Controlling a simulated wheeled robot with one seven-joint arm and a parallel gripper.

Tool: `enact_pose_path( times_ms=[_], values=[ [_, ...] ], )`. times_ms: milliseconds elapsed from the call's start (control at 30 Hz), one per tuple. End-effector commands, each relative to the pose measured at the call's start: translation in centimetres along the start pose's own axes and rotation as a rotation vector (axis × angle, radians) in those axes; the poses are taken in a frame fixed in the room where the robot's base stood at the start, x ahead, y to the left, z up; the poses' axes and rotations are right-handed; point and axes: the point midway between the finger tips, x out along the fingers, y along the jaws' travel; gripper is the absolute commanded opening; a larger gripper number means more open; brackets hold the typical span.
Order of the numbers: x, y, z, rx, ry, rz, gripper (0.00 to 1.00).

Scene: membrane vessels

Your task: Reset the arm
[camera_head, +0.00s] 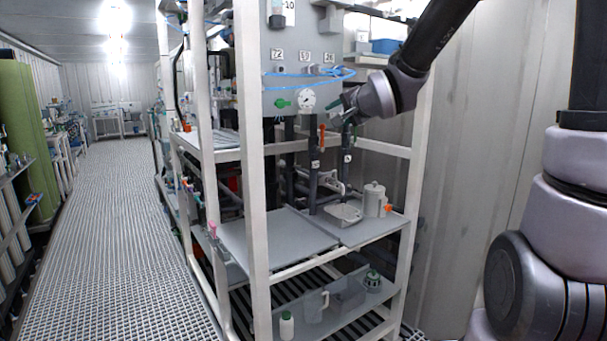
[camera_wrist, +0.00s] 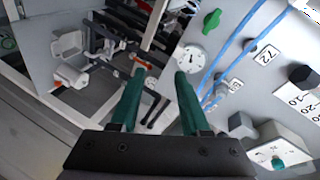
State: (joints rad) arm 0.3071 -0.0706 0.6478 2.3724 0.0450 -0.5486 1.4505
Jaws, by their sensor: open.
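My gripper (camera_wrist: 160,90) shows in the wrist view with two green fingers standing apart and nothing between them. In the head view my gripper (camera_head: 337,112) is in front of the rack's grey panel, right of the round white gauge. My arm reaches in from the upper right. In the wrist view the fingers point towards the dark pipes and an orange valve handle, with the gauge (camera_wrist: 190,58) just beyond the right finger. I cannot tell the exact gap to the panel.
A white-framed rack (camera_head: 253,170) holds the grey panel (camera_head: 283,50) with a green knob (camera_head: 282,103) and blue tubes. Its shelf carries a tray (camera_head: 343,214) and a lidded canister (camera_head: 375,199). A bottle (camera_head: 287,325) stands below. The grated aisle (camera_head: 110,220) at left is clear.

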Motion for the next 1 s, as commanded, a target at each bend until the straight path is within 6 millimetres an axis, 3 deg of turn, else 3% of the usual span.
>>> enact_pose_path(
  times_ms=[100,233,400,533,700,1000],
  values=[
    [-4.8,2.2,-3.0,-0.186,0.061,0.190,0.46],
    [-11.0,4.8,-5.1,-0.325,0.051,0.383,0.46],
    [-19.7,7.6,-5.1,-0.424,-0.077,0.548,0.46],
    [-24.8,9.1,-3.7,-0.457,-0.208,0.582,0.46],
    [-28.1,9.9,-2.1,-0.475,-0.321,0.574,0.46],
    [-28.6,10.1,-1.8,-0.479,-0.345,0.572,0.46]
  ],
)
